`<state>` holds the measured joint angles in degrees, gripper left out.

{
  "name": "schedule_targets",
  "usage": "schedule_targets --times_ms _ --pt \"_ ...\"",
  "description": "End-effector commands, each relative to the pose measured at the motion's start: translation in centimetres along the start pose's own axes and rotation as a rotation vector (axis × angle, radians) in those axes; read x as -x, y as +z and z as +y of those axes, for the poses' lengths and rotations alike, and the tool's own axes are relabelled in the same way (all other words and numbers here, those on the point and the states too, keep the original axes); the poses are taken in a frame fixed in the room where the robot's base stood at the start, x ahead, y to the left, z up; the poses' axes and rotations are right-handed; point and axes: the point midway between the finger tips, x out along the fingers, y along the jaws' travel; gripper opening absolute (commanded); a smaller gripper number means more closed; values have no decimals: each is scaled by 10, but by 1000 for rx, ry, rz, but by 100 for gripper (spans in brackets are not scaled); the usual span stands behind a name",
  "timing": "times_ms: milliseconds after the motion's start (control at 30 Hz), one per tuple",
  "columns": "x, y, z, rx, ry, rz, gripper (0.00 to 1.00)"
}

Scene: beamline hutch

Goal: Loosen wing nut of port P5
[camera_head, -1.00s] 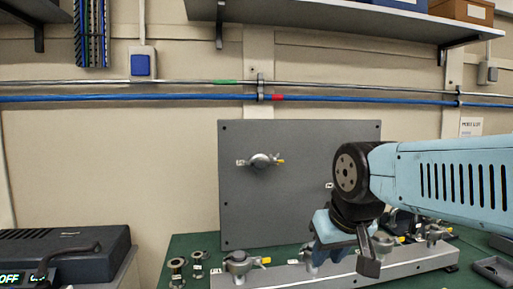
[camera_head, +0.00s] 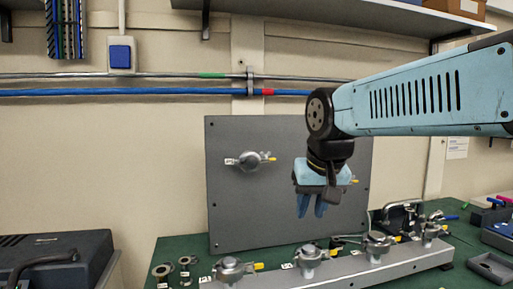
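A grey manifold rail (camera_head: 400,264) lies on the green bench and carries several clamped ports with yellow-tipped wing nuts: one at the left (camera_head: 229,269), one in the middle (camera_head: 311,258), one further right (camera_head: 377,246) and one at the right end (camera_head: 430,232). Another clamped port (camera_head: 250,161) is on the upright grey panel; a second one there is mostly hidden behind my gripper. The labels are too small to read, so I cannot tell which is P5. My gripper (camera_head: 312,206) points down in front of the panel, above the middle rail port, its blue fingers apart and empty.
Loose flanged fittings (camera_head: 162,272) stand left of the rail. A dark instrument box (camera_head: 55,262) is at the lower left. Tools and a grey tray (camera_head: 491,268) lie at the right. A shelf (camera_head: 330,18) and pipes run along the wall above.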

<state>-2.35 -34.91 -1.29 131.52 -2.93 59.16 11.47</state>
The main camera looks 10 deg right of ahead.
Motion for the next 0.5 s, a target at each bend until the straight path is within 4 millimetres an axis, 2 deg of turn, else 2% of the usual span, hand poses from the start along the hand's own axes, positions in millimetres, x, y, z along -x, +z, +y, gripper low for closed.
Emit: schedule_targets --times_ms 33,100,300,500 --pt "8 -22 -4 -38 12 -16 30" --pt "19 -49 -7 -106 32 -39 30" --pt "44 -124 -20 -302 108 -88 30" --pt "58 -195 -35 -510 205 -114 30"
